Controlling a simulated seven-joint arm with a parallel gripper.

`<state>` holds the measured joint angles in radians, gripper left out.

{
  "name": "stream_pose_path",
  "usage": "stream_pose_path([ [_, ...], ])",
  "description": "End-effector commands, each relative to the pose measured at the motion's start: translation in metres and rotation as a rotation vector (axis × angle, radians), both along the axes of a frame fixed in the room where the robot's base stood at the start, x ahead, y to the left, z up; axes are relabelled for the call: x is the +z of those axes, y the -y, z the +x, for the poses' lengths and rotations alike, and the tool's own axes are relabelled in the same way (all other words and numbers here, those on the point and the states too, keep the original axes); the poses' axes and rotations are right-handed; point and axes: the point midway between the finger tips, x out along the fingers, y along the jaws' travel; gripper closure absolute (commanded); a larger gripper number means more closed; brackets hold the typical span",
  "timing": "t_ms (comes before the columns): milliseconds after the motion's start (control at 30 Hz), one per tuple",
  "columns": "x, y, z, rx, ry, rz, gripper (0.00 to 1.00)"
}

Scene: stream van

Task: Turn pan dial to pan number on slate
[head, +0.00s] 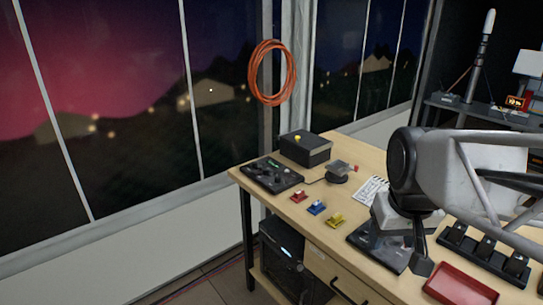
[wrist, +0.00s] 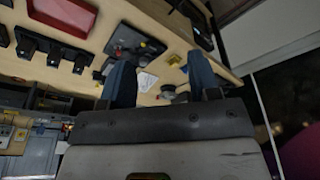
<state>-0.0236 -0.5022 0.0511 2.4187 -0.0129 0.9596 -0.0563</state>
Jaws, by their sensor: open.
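My gripper (head: 412,252) is open and hangs over the bench, above a dark control panel (head: 366,240) that it partly hides. In the wrist view my gripper's two fingers (wrist: 160,62) stand apart, with nothing between them but the bench top beyond. That view also shows a dark panel (wrist: 132,44) with small red and yellow parts. A white printed card (head: 371,189) lies behind the panel and also shows in the wrist view (wrist: 146,81). I cannot tell which control is the pan dial. I cannot make out a slate or read its number.
A black console (head: 272,174), a black box with a yellow button (head: 305,150) and a small device (head: 338,171) stand at the bench's far end. Red, blue and yellow pieces lie near its edge. A black rack (head: 484,250) and red tray (head: 462,284) lie right.

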Motion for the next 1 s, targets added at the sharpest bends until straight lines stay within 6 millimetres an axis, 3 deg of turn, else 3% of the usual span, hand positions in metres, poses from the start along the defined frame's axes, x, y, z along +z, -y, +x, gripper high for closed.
stream_pose_path([
  [533,0.039,-0.028,0.122,0.170,-0.030,-0.029,0.44],
  [1000,0.052,-0.061,0.228,0.314,-0.054,-0.053,0.44],
])
